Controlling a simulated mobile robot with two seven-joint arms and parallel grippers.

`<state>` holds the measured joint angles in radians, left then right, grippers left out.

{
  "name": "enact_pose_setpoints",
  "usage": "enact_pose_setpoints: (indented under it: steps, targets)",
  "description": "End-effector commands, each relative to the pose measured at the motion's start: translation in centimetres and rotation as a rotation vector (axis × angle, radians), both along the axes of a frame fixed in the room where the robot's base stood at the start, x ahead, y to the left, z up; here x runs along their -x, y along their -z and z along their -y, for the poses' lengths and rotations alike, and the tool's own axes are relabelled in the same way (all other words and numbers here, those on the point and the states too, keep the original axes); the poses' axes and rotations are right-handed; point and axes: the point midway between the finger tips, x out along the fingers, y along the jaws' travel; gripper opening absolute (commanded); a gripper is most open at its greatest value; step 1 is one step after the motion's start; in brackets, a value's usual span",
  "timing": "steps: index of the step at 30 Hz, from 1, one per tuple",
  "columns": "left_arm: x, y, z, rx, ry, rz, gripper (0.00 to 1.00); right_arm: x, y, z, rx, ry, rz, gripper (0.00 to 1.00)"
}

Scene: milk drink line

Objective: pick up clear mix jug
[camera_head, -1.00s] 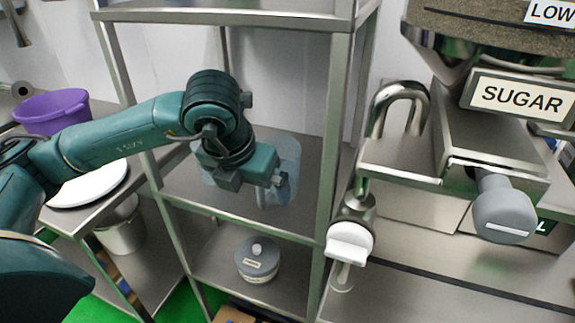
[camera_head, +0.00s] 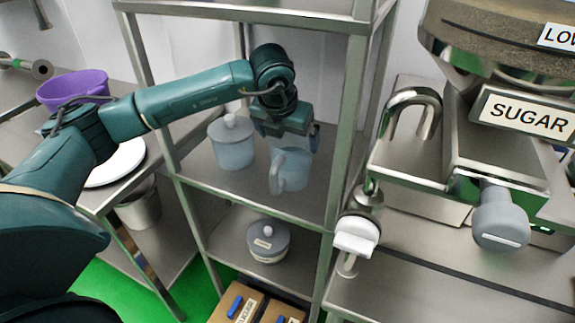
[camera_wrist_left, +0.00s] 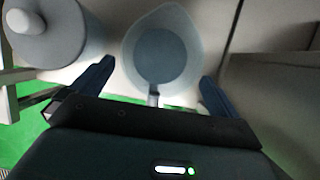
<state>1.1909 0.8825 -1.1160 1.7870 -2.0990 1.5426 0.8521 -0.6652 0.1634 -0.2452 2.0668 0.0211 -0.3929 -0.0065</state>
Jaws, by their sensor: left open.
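The clear mix jug (camera_head: 291,174) is a translucent bluish jug with a handle, upright on the middle shelf of the metal rack. My left gripper (camera_head: 286,137) is open just above the jug and partly hides its top. In the left wrist view the jug (camera_wrist_left: 160,50) is seen from above, with its spout at the far side and its handle towards the gripper. The open fingers (camera_wrist_left: 155,82) are on either side of the handle, not closed on it. My right gripper is not in view.
A translucent lidded container (camera_head: 232,147) stands left of the jug; it also shows in the left wrist view (camera_wrist_left: 55,40). Rack posts (camera_head: 347,130) bound the shelf. A lidded pot (camera_head: 268,244) is on the lower shelf. The sugar dispenser (camera_head: 500,150) stands at right.

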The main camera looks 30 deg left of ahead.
Motion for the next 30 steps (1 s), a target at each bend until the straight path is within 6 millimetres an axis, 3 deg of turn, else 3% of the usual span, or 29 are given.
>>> enact_pose_setpoints:
  steps: [6, 15, 30]
  targets:
    - [-1.1, 2.9, -0.1, 0.0, 0.001, -0.004, 1.0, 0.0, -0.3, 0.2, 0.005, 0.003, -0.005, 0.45]
    - [-1.4, 3.5, -0.2, 0.001, 0.0, -0.001, 1.0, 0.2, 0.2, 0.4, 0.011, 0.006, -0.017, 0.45]
    - [-1.3, 3.5, -0.2, 0.0, 0.0, -0.001, 0.6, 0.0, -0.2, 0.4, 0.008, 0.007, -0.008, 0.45]
